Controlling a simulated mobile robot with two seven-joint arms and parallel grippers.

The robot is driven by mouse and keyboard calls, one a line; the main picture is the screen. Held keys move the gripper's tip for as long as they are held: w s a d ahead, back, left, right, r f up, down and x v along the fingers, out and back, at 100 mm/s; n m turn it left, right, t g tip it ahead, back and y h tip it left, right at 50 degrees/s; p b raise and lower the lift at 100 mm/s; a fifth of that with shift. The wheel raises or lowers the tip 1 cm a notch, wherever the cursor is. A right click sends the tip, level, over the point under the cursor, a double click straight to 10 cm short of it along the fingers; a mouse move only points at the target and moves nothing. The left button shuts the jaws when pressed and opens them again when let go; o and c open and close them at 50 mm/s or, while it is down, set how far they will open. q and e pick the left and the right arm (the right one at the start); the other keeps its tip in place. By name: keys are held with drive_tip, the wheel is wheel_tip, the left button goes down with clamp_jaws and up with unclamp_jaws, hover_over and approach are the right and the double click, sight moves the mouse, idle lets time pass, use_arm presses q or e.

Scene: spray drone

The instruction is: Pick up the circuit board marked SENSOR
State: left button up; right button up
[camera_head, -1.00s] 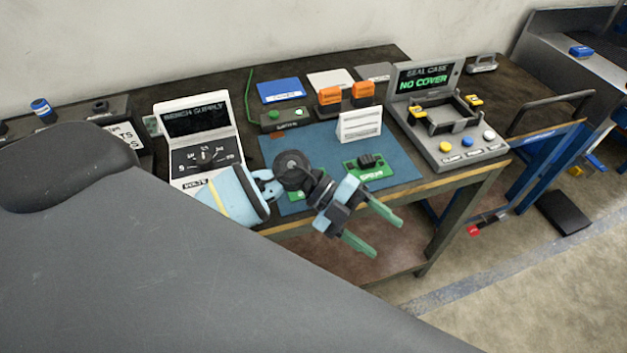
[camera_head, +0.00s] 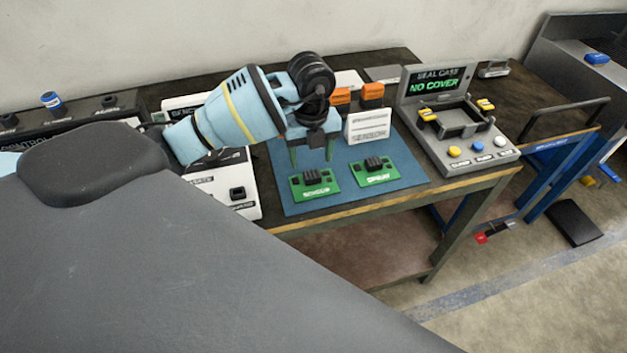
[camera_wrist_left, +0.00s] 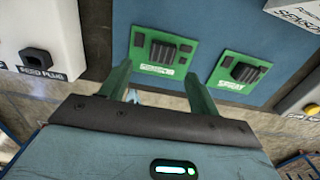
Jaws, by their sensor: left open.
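The green circuit board with a label that appears to read SENSOR (camera_head: 315,187) lies flat on the blue mat (camera_head: 405,168). It also shows in the left wrist view (camera_wrist_left: 163,56), just beyond the fingertips. A second green board, marked SPRAY (camera_head: 373,173), lies to its right, also seen in the left wrist view (camera_wrist_left: 238,73). My left gripper (camera_head: 312,160) points down above and slightly behind the SENSOR board. Its green fingers are open, with nothing between them. My right gripper does not show.
A white sign card (camera_head: 367,127) stands behind the SPRAY board. A grey seal-case station (camera_head: 463,150) reading NO COVER is to the right. A white bench supply (camera_head: 228,178) stands at the left, partly hidden by my arm. Orange blocks (camera_head: 372,92) stand behind the card.

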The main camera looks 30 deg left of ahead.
sight(313, 176)
use_arm(q)
drive_tip(key=shift+d+f, duration=0.2)
drive_tip(key=shift+f, duration=2.95)
drive_tip(key=c, duration=1.1)
drive_tip(key=shift+r, duration=0.1)
drive_tip(key=shift+r, duration=0.45)
drive_tip(key=r, duration=0.2)
drive_tip(key=shift+s+d+r, duration=0.25)
drive_tip(key=shift+s+r, duration=0.05)
drive_tip(key=shift+s, duration=0.1)
drive_tip(key=s+d+r, duration=0.1)
drive_tip(key=s+d, duration=0.6)
drive_tip(key=s, duration=0.6)
drive_tip(key=shift+d+r+p, duration=0.2)
drive_tip(key=shift+p, duration=0.25)
